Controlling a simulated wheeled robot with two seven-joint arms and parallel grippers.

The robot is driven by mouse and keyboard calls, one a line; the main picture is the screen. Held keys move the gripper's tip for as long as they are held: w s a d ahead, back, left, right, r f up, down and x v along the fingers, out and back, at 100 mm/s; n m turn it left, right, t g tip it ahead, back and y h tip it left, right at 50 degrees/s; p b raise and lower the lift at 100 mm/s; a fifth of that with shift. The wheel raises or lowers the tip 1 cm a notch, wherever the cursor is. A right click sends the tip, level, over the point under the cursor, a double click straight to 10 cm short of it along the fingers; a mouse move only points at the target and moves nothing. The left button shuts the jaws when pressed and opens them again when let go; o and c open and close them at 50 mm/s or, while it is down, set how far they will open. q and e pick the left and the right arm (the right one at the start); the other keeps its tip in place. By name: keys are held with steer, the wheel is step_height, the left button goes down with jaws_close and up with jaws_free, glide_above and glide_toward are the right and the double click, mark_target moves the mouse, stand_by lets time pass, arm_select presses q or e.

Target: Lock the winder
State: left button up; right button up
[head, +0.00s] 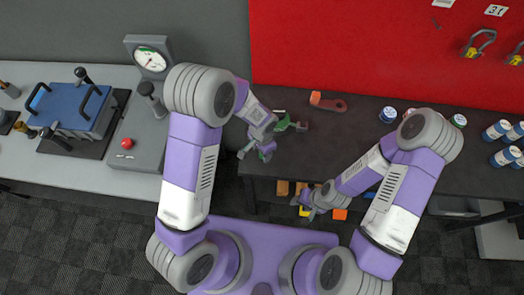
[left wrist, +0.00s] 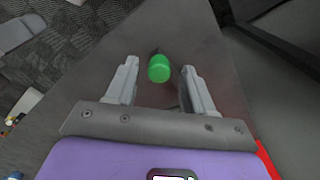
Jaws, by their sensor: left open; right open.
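In the left wrist view a rounded green knob (left wrist: 159,68) lies between the fingertips of my left gripper (left wrist: 160,80), with a gap on both sides. My left gripper (head: 256,152) is open beside the device, at the bench's front edge. My right gripper (head: 309,204) is open and empty, in front of the bench and away from the device.
A tool with an orange end (head: 327,103) lies on the dark bench (head: 345,135) behind the device. Several cans stand at the right. Coloured blocks or bins show below the bench edge. A gauge (head: 150,60) and blue box (head: 75,108) are at the left. The bench middle is clear.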

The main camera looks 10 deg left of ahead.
arm_select(q)
step_height(320, 180, up, 7)
steer(key=shift+p, duration=0.35)
arm_select(e)
steer(key=shift+r, duration=0.4)
